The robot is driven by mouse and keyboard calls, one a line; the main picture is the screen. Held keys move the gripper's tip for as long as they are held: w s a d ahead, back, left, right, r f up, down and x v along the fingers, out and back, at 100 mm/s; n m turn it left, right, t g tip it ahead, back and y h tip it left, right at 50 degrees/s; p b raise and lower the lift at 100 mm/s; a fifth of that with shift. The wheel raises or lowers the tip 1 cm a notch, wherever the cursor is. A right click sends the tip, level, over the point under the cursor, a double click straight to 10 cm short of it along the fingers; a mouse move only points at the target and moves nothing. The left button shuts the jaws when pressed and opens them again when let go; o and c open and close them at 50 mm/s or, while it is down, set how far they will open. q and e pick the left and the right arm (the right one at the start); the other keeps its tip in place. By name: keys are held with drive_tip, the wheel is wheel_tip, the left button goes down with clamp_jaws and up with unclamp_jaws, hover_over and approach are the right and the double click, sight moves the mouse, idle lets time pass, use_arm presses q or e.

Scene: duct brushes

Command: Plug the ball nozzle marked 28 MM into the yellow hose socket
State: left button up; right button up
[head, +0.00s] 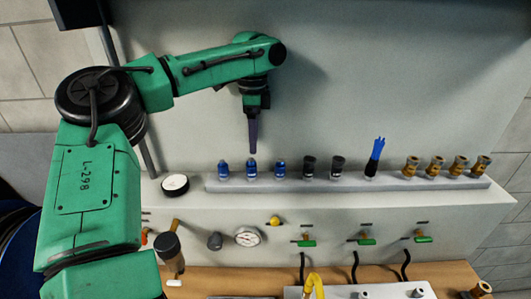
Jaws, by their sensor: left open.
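My left gripper (253,148) hangs down from the green arm in the head view. It is open, with nothing seen between its fingers, just above and behind the row of fittings. Below it, blue-topped nozzles (252,168) stand upright on a long grey rack (350,184). Black nozzles (309,167) and brass-coloured nozzles (436,166) stand further right on it. The size marks are too small to read, so I cannot tell which is 28 MM. A yellow hose (315,284) loops up at the bottom edge; its socket end is not clearly visible. My right gripper is not in view.
A blue-bristled brush (376,157) stands tilted on the rack. A round white-topped black item (175,184) sits left of the rack. A gauge (247,236) and green-handled valves (306,243) line the front panel. A brass piece (481,289) lies on the wooden bench.

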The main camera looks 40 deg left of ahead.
sight(251, 160)
use_arm(q)
drive_tip(key=s, duration=0.1)
drive_tip(key=s+r, duration=0.1)
drive_tip(key=d, duration=0.1)
drive_tip(key=shift+s+r, duration=0.25)
drive_tip(key=shift+s, duration=0.15)
drive_tip(key=shift+s+f, duration=0.1)
drive_tip(key=f, duration=0.1)
drive_tip(key=w+f, duration=0.1)
drive_tip(key=f, duration=0.2)
drive_tip(key=shift+w+a+f, duration=0.25)
drive_tip(key=shift+a+f, duration=0.05)
drive_tip(key=f, duration=0.4)
drive_tip(key=shift+s+d, duration=0.1)
drive_tip(key=shift+s, duration=0.25)
drive_tip(key=shift+w+f, duration=0.2)
drive_tip(key=shift+f, duration=0.2)
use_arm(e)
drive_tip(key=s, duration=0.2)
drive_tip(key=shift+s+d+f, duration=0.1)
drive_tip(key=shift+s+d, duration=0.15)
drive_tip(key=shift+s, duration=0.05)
use_arm(q)
drive_tip(key=shift+s+r, duration=0.1)
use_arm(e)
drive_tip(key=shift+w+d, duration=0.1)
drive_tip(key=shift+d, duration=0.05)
